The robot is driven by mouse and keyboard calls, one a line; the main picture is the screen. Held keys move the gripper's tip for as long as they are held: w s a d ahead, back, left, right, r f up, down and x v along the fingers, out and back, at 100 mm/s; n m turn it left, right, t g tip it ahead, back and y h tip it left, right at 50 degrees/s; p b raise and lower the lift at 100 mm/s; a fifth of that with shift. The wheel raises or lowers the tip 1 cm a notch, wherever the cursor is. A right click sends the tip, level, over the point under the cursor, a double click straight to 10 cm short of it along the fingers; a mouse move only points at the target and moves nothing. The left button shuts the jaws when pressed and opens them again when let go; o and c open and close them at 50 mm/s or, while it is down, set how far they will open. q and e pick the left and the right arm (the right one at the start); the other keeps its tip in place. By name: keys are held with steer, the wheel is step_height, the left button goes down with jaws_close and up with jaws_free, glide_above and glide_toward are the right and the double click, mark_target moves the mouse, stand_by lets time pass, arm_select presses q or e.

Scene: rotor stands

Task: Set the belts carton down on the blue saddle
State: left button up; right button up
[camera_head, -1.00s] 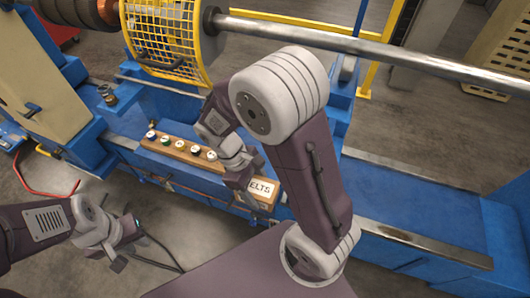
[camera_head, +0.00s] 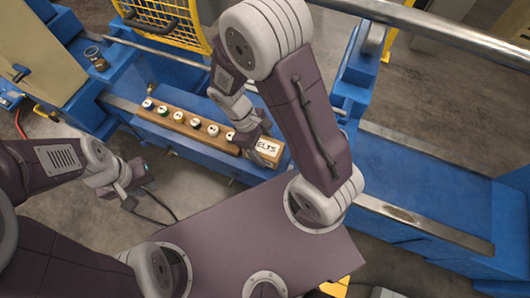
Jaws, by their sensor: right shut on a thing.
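The belts carton (camera_head: 267,153) is a small brown box with a white label, of which "ELTS" shows. It is at the right end of the wooden rack, over the blue machine's front ledge. My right gripper (camera_head: 254,147) is shut on the carton from above, and its wrist hides the carton's left part. I cannot tell whether the carton touches the ledge. Blue machine parts include a flat bed (camera_head: 430,185) at the right and an upright block (camera_head: 358,75) behind my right arm; which one is the saddle is unclear. My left gripper (camera_head: 139,192) hangs empty, fingers apart, at the left.
A wooden rack (camera_head: 185,127) with several capped jars stands on the blue ledge, left of the carton. A long steel shaft (camera_head: 435,32) and a yellow mesh guard (camera_head: 165,15) are at the back.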

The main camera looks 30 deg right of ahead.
steer(key=f, duration=0.3)
steer(key=shift+s, duration=0.25)
steer(key=shift+w+f, duration=0.1)
steer(key=shift+f, duration=0.2)
steer(key=shift+f, duration=0.1)
steer(key=o, duration=1.7)
